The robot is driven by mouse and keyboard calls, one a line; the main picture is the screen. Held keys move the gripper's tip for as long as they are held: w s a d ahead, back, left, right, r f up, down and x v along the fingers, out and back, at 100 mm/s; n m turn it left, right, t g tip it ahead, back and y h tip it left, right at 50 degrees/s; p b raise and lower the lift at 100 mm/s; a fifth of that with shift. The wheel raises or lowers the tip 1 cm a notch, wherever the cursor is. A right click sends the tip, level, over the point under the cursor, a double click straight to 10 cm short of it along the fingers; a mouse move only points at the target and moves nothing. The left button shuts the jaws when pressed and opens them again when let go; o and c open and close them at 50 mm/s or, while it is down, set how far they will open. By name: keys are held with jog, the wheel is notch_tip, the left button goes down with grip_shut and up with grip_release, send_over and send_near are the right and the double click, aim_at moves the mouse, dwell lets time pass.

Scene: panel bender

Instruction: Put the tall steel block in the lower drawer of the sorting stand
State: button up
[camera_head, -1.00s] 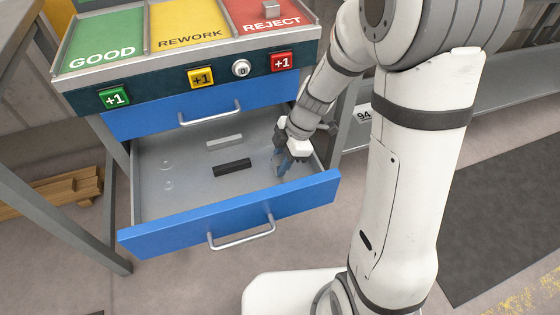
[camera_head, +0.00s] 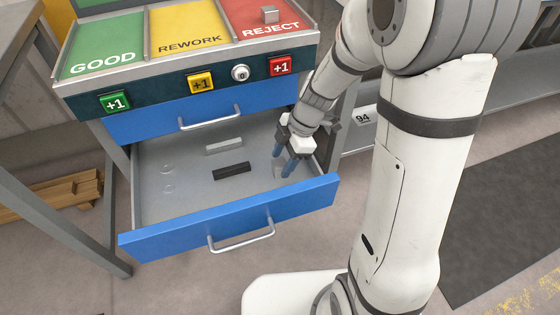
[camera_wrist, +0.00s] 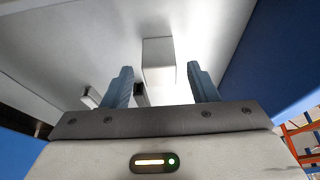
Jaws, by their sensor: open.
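The tall steel block (camera_wrist: 158,60) is a plain light grey block, seen in the wrist view between and beyond my fingertips. In the head view the block (camera_head: 279,172) stands in the right part of the open lower drawer (camera_head: 215,222), partly hidden by my fingers. My gripper (camera_head: 281,166) reaches down into that drawer, its two blue fingers spread. In the wrist view the open gripper (camera_wrist: 160,68) shows a gap between each finger and the block. The sorting stand (camera_head: 140,98) has its upper blue drawer (camera_head: 150,127) shut.
A black bar (camera_head: 232,170) and a light grey bar (camera_head: 224,143) lie in the lower drawer, with two faint clear round items (camera_head: 167,165) to the left. A small grey block (camera_head: 270,13) stands on the red REJECT tray (camera_head: 240,20). The drawer's front left is clear.

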jog(key=p+v, duration=0.2)
jog(key=v, duration=0.7)
jog(key=s+d+r+m+t+h, duration=0.1)
jog(key=s+d+m, duration=0.3)
jog(key=m, duration=0.6)
jog(key=s+d+r+m+t+h, duration=0.1)
jog(key=s+d+r+m+h, duration=0.2)
jog(key=s+m, duration=0.5)
jog(key=d+r+m, duration=0.1)
jog(key=m, duration=0.2)
jog(key=shift+s, duration=0.4)
